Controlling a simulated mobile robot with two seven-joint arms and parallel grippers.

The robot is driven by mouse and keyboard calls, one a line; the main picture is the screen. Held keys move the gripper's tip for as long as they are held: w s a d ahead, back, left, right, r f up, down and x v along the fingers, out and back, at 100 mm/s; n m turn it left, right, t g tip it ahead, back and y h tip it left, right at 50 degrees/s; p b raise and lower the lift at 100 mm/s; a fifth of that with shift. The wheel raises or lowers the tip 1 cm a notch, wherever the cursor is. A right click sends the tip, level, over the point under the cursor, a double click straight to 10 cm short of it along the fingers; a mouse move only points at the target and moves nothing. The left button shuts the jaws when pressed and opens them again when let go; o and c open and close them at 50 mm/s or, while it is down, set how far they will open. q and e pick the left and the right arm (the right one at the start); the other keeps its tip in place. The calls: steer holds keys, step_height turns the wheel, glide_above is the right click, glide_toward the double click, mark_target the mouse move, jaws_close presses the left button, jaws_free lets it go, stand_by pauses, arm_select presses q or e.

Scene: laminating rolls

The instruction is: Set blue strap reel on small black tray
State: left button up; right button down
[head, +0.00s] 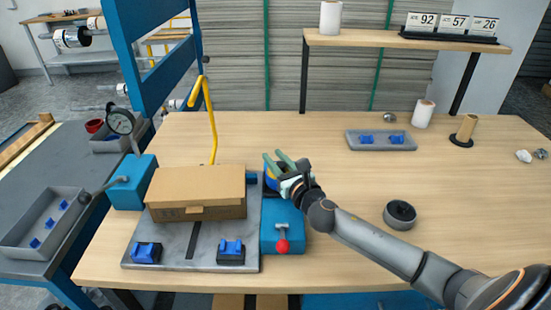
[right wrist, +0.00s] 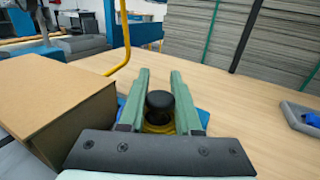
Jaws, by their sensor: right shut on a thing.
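My right gripper (head: 285,167) is shut at the right end of the cardboard box, above the blue block with a red knob. Between its fingers is what appears to be the blue strap reel (head: 270,181), mostly hidden; blue and yellow show in the head view. In the right wrist view a black rounded top (right wrist: 160,103) over a yellow ring shows between the fingers (right wrist: 160,98). I cannot tell whether it is lifted. No small black tray is certain; a black round base (head: 460,141) holds a brown tube at the right. My left gripper is not in view.
A cardboard box (head: 197,190) sits on the grey plate (head: 190,256), beside the blue block (head: 283,240). A grey tray (head: 380,147) with blue holders stands behind. The table's middle is clear.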

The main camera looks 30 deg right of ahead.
stand_by(0.4)
steer(key=shift+f+b, duration=0.3)
steer(key=shift+f, duration=0.2)
steer(key=c, duration=0.9)
jaws_free()
steer(key=shift+f, duration=0.1)
steer(key=shift+s+a+p, duration=0.2)
steer(key=shift+s+p, duration=0.15)
steer(key=shift+s, duration=2.45)
steer(key=shift+s+a, duration=0.15)
steer(key=shift+s, duration=2.5)
